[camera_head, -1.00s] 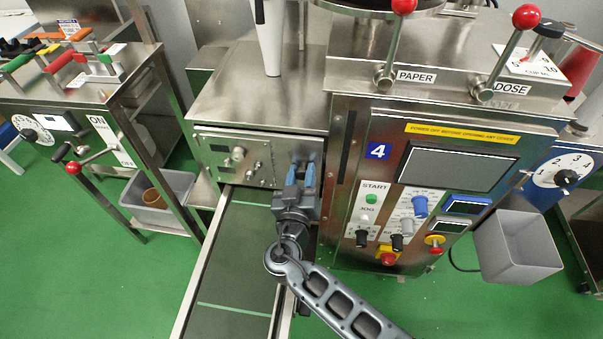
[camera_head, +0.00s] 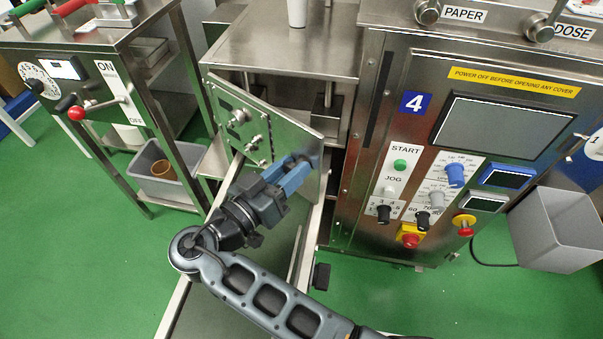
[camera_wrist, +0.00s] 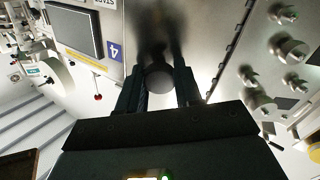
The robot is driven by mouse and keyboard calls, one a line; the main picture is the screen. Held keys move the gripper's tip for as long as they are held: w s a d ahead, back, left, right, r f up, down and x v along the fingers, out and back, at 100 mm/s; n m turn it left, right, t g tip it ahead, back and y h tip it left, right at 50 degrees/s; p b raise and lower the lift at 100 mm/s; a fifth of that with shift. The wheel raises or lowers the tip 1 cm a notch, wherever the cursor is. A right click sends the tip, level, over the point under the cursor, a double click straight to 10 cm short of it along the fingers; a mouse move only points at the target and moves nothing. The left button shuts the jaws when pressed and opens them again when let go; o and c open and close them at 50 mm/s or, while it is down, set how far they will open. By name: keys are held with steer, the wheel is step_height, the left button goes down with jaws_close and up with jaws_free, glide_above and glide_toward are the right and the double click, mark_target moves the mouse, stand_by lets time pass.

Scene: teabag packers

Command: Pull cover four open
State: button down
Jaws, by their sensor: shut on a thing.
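The steel cover (camera_head: 262,125) stands beside the panel marked 4 (camera_head: 417,102). It is hinged at its left side and swung partly open toward me, with a dark opening visible behind its right edge. My gripper (camera_head: 300,168) is at the right end of the cover, shut on its knob. In the wrist view the round grey knob (camera_wrist: 159,80) sits between the fingers of my gripper (camera_wrist: 160,92), against the steel plate. The knob is mostly hidden by my fingers in the head view.
A conveyor belt (camera_head: 225,285) with metal rails runs under the cover toward me. The machine 4 front (camera_head: 350,215) stands close on the right, with a screen, buttons and dials. A grey bin (camera_head: 560,230) is farther right. A switch stand (camera_head: 75,75) is at left.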

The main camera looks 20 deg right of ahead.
steer(key=a, duration=0.1)
steer(key=a+m+g+b, duration=0.1)
steer(key=a+b, duration=0.1)
steer(key=shift+s+a+r+m+g+h, duration=0.1)
steer(key=shift+s+a+m+g+h, duration=0.1)
steer(key=shift+s+m+g+h, duration=0.15)
steer(key=shift+a+r+m+g+b, duration=0.25)
steer(key=shift+a+g+b, duration=0.25)
steer(key=shift+a, duration=0.1)
steer(key=c, duration=1)
jaws_free()
steer(key=shift+c, duration=0.2)
steer(key=shift+o, duration=1.4)
steer(key=shift+f, duration=0.2)
steer(key=b+v, duration=0.1)
steer(key=v, duration=0.6)
steer(key=shift+a+b, duration=0.35)
steer(key=shift+b, duration=0.05)
